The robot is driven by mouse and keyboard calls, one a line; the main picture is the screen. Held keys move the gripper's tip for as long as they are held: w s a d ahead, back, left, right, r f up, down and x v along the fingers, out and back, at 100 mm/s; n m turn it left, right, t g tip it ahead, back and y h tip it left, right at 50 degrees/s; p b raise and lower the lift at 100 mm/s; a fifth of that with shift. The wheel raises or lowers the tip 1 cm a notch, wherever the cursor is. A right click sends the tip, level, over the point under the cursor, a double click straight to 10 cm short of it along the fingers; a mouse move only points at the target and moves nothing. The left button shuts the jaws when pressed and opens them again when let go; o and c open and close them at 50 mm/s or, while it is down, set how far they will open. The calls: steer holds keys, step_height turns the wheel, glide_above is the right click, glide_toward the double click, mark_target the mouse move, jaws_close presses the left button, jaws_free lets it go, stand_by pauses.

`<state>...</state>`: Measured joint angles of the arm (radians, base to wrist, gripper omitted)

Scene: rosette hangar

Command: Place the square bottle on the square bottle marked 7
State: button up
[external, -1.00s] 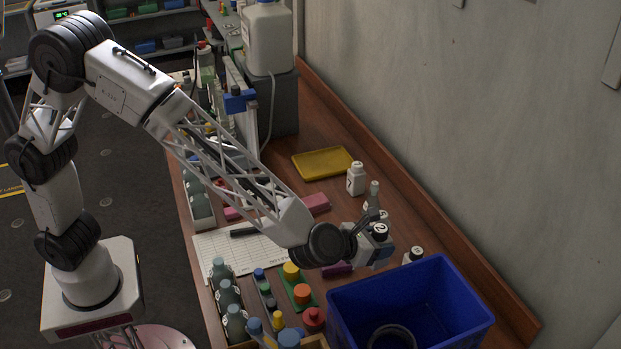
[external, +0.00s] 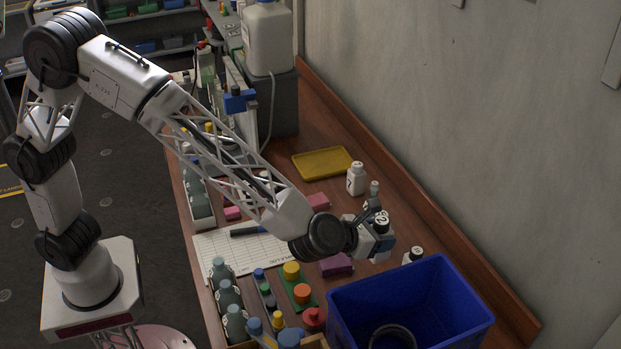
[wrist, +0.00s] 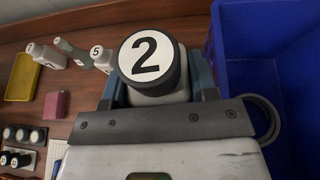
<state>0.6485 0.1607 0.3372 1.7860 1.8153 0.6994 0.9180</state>
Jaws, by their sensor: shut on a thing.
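My gripper (external: 373,237) is shut on a square bottle with a black cap marked 2 (wrist: 150,60). Another white bottle with a cap marked 5 (wrist: 102,60) stands just beyond the held one.
The blue bin (external: 462,315) stands close on the right. A slim grey bottle (external: 374,189) stands behind the gripper. A yellow tray (external: 322,163), a purple block (external: 336,265) and several bottles and coloured pieces lie around. The wall bounds the right side.

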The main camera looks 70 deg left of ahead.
steer(key=a+n+g+y, duration=0.3)
steer(key=a+n+y, duration=0.5)
steer(key=a, duration=3.4)
steer(key=shift+a+f+g, duration=0.2)
steer(key=shift+f+g, duration=0.2)
steer(key=shift+f, duration=0.05)
glide_above(358, 165)
steer(key=shift+a+f, duration=0.15)
steer(key=shift+f, duration=0.6)
steer(key=shift+f, duration=1.75)
